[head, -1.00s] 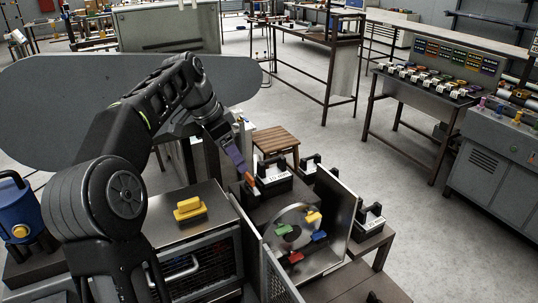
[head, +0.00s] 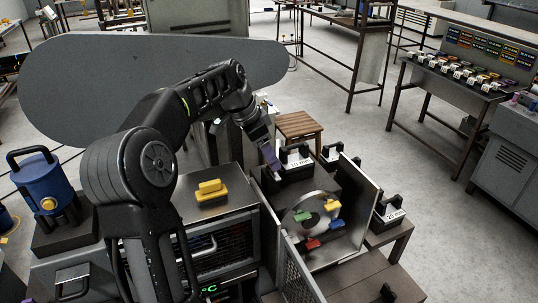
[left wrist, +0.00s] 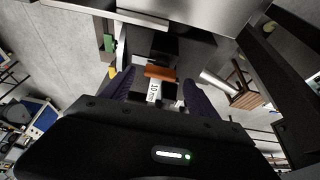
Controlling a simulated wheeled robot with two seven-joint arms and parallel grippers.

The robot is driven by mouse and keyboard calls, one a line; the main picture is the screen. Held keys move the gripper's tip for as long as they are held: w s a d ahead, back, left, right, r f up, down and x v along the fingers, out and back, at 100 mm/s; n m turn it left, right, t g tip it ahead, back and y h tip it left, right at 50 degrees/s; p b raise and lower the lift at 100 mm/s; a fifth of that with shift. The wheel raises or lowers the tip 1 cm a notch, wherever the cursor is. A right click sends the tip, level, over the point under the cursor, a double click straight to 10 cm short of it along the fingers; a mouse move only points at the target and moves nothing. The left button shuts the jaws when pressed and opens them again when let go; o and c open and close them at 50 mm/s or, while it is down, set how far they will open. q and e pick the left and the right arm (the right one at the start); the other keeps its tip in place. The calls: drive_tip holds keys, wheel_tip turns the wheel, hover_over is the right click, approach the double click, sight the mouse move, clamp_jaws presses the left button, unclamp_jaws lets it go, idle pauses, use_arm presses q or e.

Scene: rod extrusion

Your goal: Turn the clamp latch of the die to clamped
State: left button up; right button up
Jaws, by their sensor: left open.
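The die (head: 296,172) is a black block with a handle and a white label, on the machine's top in the head view. In the left wrist view its white label (left wrist: 154,90) shows. An orange lever (left wrist: 160,72), apparently the clamp latch, lies crosswise just beyond the label. My left gripper (head: 272,160) comes down at the die's left side. In the left wrist view the open left gripper (left wrist: 160,92) has its dark purple fingers either side of the label and lever. I cannot tell whether they touch. The lever is hidden in the head view. My right gripper is not in view.
A round plate (head: 300,222) with several coloured handles sits below the die, beside an open metal door (head: 356,205). Other black labelled blocks (head: 390,210) stand to the right. A yellow handle (head: 210,188) lies on the cabinet left. A wooden stool (head: 298,125) is behind.

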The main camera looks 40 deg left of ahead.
use_arm(q)
drive_tip(key=shift+x, duration=0.8)
drive_tip(key=shift+c, duration=0.6)
drive_tip(key=c, duration=1.2)
drive_tip(key=shift+c, duration=0.2)
